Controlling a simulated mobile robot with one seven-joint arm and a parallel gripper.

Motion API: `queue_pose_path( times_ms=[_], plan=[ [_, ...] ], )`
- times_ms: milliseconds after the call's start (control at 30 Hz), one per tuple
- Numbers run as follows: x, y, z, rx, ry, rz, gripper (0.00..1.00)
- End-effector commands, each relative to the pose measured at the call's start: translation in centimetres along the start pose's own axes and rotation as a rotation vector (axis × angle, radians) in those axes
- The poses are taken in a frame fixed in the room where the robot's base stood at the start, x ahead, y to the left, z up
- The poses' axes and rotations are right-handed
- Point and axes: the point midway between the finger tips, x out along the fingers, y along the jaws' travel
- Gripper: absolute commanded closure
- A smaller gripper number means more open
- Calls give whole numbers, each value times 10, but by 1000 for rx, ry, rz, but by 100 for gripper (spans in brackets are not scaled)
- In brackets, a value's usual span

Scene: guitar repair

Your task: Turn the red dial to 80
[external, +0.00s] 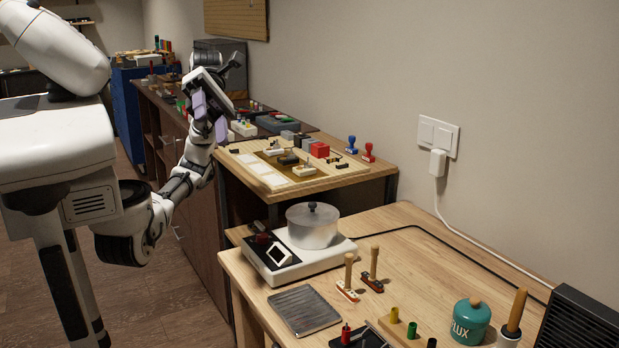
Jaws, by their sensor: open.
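A white heating unit (325,262) with a dark front panel stands on the near wooden table. A small dark red dial (263,238) sits on its panel, at the far left corner. Its number marks are too small to read. A small tilted display (279,254) is beside the dial, and a lidded metal pot (313,226) sits on top of the unit. My gripper (210,117) has purple finger pads and is open and empty. It is raised, up and left of the dial and well apart from it, near the darker bench behind.
A wooden board (262,180) with stamps and small blocks lies on the darker bench. A metal tray (304,310), two wooden-handled stamps (348,278), a teal flux jar (470,321) and a black box (580,322) are on the near table. A white cable runs down the wall.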

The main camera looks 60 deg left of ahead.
Motion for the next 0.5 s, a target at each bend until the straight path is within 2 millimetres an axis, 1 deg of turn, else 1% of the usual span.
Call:
queue_pose_path(
  times_ms=[33,67,100,133,200,300,400,500],
  plan=[
    [14,29,2,-86,39,137,52],
    [18,45,4,-142,58,219,52],
    [22,66,5,-218,81,331,52],
    [22,82,6,-277,95,414,52],
    [19,118,6,-417,115,612,52],
    [4,159,2,-604,120,871,52],
    [-15,185,-3,-755,107,1080,52],
    [-31,198,-7,-856,91,1219,52]
  ],
)
